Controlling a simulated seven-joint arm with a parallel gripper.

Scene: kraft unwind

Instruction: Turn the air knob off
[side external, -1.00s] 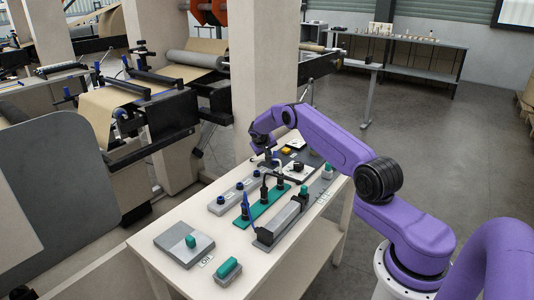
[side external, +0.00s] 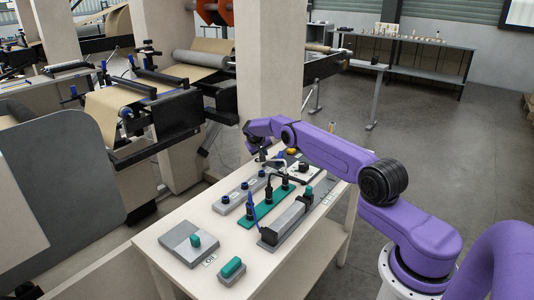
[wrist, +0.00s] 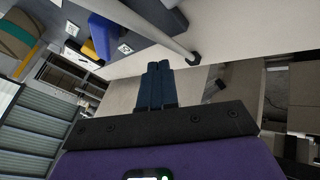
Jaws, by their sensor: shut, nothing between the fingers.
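No air knob can be picked out by a readable label. Candidates on the white table (side external: 165,227) are a white plate with a dark knob (side external: 304,168) beside my wrist, and a grey strip with several blue knobs (side external: 244,187). In the wrist view my gripper's dark blue fingers (wrist: 158,66) are together and empty.
A teal plate with several black-topped fittings (side external: 272,202) and a long grey block (side external: 287,222) fill the table's middle. A grey block with a teal knob (side external: 195,241) and a small teal-topped block (side external: 232,268) are in front. A paper roll machine (side external: 150,95) stands behind.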

